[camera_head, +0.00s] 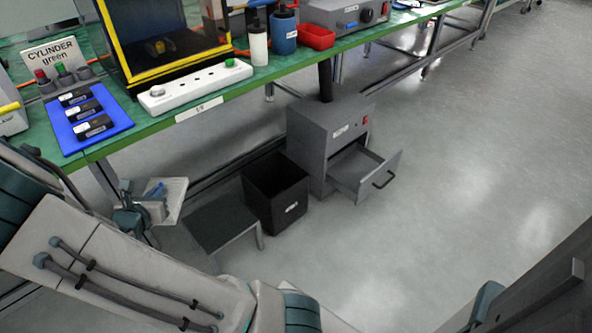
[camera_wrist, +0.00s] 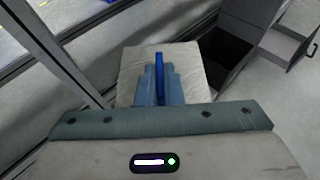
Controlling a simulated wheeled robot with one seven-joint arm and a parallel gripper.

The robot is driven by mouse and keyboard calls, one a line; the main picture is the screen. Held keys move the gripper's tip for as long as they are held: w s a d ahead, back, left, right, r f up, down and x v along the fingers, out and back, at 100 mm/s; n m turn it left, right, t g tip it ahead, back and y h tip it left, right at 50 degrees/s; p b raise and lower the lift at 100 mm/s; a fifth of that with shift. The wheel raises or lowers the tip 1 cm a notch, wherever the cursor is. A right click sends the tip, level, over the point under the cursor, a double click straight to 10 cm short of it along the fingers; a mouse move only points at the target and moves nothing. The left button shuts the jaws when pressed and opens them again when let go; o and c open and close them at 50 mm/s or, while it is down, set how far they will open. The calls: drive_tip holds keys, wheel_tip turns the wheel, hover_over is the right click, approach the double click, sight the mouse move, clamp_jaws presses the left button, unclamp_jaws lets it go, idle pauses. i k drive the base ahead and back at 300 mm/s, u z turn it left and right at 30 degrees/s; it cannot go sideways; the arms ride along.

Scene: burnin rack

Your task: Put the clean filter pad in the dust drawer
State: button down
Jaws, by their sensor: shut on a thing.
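A pale, square filter pad (camera_head: 173,189) with a blue grip tab (camera_wrist: 159,62) is in my gripper (camera_head: 150,198). In the wrist view the two blue-grey fingers are closed on the tab, and the pad (camera_wrist: 186,56) spreads out beyond them. The pad is held in the air below the bench edge, left of the small grey stand. The dust drawer (camera_head: 368,173) is pulled open from the grey cabinet (camera_head: 318,140), well to the right of my gripper. It also shows at the right of the wrist view (camera_wrist: 288,42). Its visible inside looks empty.
A black open bin (camera_head: 276,200) stands between the cabinet and a low grey stand (camera_head: 222,228). The floor right of the drawer is clear.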

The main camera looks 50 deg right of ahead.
sight(360, 175)
drive_tip(key=z, duration=0.5)
drive_tip(key=k, duration=1.1)
drive_tip(key=z, duration=1.25)
drive_tip(key=i, duration=1.35)
drive_tip(key=u, duration=0.7)
drive_tip(key=i, duration=0.45)
drive_tip(key=z, duration=0.05)
